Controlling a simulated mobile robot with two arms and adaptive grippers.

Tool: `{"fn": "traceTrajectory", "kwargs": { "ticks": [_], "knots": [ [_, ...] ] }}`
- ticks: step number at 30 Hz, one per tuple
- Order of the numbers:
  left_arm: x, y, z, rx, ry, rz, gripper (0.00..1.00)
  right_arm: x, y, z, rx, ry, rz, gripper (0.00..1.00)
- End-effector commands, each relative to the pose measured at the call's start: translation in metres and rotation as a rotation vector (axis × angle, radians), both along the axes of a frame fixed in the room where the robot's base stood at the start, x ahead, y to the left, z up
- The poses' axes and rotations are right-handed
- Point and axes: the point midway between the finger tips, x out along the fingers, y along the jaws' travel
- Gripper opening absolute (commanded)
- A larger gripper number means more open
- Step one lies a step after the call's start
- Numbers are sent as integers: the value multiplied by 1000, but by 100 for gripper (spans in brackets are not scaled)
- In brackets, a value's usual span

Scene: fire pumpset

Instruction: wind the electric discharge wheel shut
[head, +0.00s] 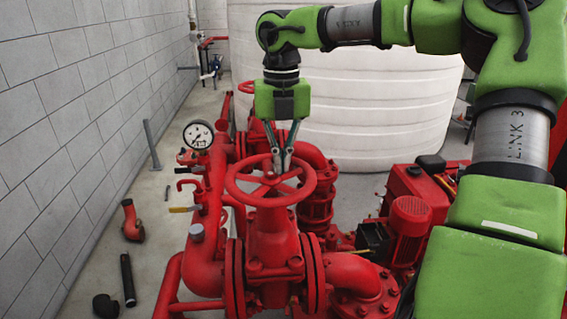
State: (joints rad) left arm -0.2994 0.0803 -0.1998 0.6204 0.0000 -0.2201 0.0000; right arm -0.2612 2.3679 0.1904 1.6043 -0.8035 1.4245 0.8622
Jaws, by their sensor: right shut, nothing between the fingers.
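A red handwheel (237,193) with spokes sits level on top of a red gate valve (274,240) in the middle of the head view. My right gripper (281,168) points straight down at the far part of the wheel. Its fingers are shut and hold nothing. The fingertips overlap the wheel's far rim and opening in the picture; I cannot tell whether they touch it. A second red wheel (247,87) shows farther back, partly hidden behind my right gripper. No label shows which wheel is the electric discharge one. My left gripper is not in view.
A pressure gauge (198,135) stands on the red piping left of the wheel. A grey block wall (60,130) runs along the left. A white tank (360,110) stands behind. A red motor (409,225) is at right. Loose pipe pieces (128,280) lie on the floor.

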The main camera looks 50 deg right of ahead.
Motion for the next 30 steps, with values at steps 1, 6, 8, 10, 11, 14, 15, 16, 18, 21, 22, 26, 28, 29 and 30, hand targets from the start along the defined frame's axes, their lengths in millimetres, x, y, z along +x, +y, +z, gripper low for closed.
{"fn": "traceTrajectory", "kwargs": {
  "ticks": [1, 6, 8, 10, 11, 14, 15, 16, 18, 21, 22, 26, 28, 29, 30],
  "knots": [
    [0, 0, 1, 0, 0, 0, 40, 1, 0, 1, 0, 0, 0, 0],
    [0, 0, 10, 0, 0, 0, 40, 1, 0, 12, 0, -3, 0, 0],
    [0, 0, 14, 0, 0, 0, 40, 1, 0, 19, 0, -3, 0, 0],
    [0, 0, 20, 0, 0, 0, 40, 1, 0, 26, 0, -4, 1, 0],
    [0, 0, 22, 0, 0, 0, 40, 1, 0, 29, 0, -4, 1, 0],
    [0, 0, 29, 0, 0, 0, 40, 1, 0, 40, -1, -4, 1, 0],
    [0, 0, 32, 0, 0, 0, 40, 1, 0, 44, -1, -4, 1, 0],
    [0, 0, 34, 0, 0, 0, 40, 1, 0, 47, -1, -4, 1, 0],
    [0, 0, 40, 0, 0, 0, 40, 1, 0, 54, 0, -4, 1, 0],
    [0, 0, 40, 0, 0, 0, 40, 1, 0, 61, 0, -4, 0, 0],
    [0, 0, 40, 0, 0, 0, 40, 2, 0, 63, 0, -4, 0, 0],
    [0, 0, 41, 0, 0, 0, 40, 1, 0, 75, -1, -4, 0, 0],
    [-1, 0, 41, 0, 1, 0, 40, 1, 0, 79, 0, -4, 0, 0],
    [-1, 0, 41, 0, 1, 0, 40, 1, 1, 80, 0, -4, 0, 0],
    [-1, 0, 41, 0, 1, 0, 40, 1, 1, 81, 0, -4, 1, 0]
  ]
}}
